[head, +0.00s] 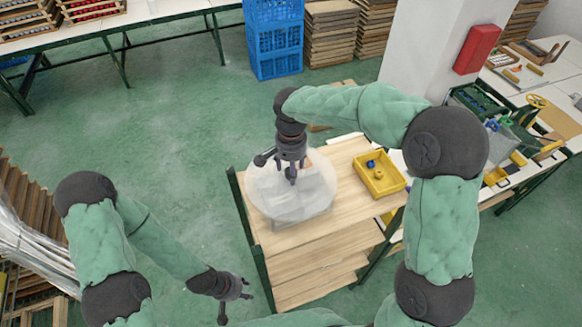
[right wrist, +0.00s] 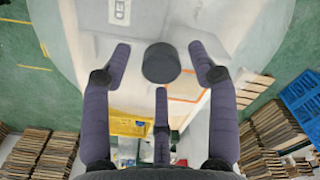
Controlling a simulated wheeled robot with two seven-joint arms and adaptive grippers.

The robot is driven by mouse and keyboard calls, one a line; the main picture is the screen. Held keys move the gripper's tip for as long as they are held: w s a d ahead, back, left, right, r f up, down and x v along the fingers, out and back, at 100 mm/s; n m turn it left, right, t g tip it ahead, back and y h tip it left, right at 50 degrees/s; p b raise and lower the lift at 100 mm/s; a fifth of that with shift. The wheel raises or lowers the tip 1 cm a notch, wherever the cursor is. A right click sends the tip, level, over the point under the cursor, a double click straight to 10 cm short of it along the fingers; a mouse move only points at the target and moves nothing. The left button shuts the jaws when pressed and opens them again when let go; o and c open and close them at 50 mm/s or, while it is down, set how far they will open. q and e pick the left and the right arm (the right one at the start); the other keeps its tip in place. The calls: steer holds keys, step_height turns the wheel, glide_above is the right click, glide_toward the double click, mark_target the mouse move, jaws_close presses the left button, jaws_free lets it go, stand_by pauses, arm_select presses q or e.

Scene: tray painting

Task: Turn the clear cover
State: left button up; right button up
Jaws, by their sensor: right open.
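The clear cover (head: 262,200) is a round, see-through disc over a grey-white thing on the wooden shelf unit's top. In the right wrist view the cover (right wrist: 270,25) fills the upper part, with a dark round knob (right wrist: 161,63) at its middle. My right gripper (head: 291,172) points down over the cover. In the right wrist view its three fingers (right wrist: 160,75) are spread open around the knob with gaps showing; I cannot tell how far down they reach. My left gripper (head: 238,295) is empty, its fingers spread, low to the left of the shelf unit.
A yellow bin (head: 393,186) with small blue and yellow parts stands right of the cover on the wooden top (head: 345,205). A white pillar with a red box (head: 477,49) rises behind. Blue crates (head: 274,45) stand at the back.

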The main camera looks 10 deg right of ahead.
steer(key=shift+w+f, duration=0.15)
steer(key=shift+f, duration=0.2)
steer(key=shift+c, duration=1.4)
jaws_close()
